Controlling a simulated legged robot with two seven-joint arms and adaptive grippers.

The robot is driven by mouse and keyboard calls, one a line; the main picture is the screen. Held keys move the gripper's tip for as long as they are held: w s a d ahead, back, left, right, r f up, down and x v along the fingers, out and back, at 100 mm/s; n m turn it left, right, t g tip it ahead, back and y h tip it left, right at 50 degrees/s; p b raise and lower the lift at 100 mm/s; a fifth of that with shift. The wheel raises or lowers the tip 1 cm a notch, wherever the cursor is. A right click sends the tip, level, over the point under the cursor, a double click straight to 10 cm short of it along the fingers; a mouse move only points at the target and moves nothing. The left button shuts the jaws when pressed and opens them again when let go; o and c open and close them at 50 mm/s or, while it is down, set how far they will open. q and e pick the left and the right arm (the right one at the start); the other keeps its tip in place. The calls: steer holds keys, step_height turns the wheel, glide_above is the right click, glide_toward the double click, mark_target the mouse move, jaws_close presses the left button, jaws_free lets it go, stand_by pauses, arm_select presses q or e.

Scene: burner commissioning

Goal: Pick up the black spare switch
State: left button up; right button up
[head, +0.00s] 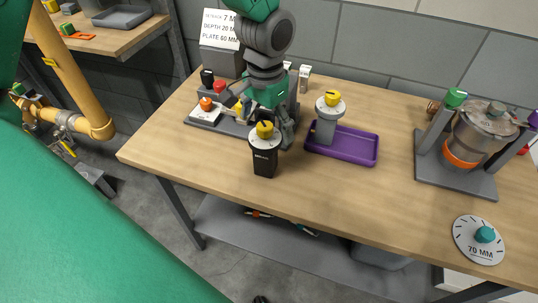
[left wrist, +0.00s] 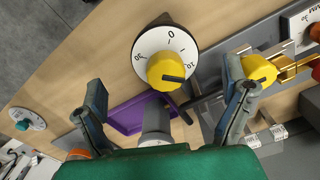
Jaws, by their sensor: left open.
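The black spare switch (head: 265,160) stands upright on the wooden bench, with a white dial and yellow knob on top. In the left wrist view its dial (left wrist: 148,42) faces the camera, and its body is mostly hidden behind the dial. My left gripper (head: 267,116) is open beside the switch, on its far side in the head view. Its fingers show spread in the left wrist view (left wrist: 165,80), with the dial seen between and beyond them. I cannot tell whether a finger touches the switch. My right gripper is not in view.
A grey switch (head: 325,130) with a yellow knob stands at the purple tray (head: 350,150), close right. A fixture (head: 204,112) with red buttons is close left. A pot on a burner stand (head: 455,180) and a round dial (head: 480,240) are farther right.

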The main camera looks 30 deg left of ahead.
mark_target(266, 140)
arm_select(q)
steer(key=shift+s+a+f, duration=0.1)
steer(key=shift+a+f, duration=0.05)
steer(key=shift+f, duration=0.45)
steer(key=f, duration=0.4)
steer(key=shift+w+a+f, duration=0.25)
steer(key=shift+w, duration=0.05)
steer(key=shift+s+d+r, duration=0.1)
steer(key=shift+d, duration=0.05)
steer(key=shift+c, duration=0.8)
steer(key=c, duration=1.6)
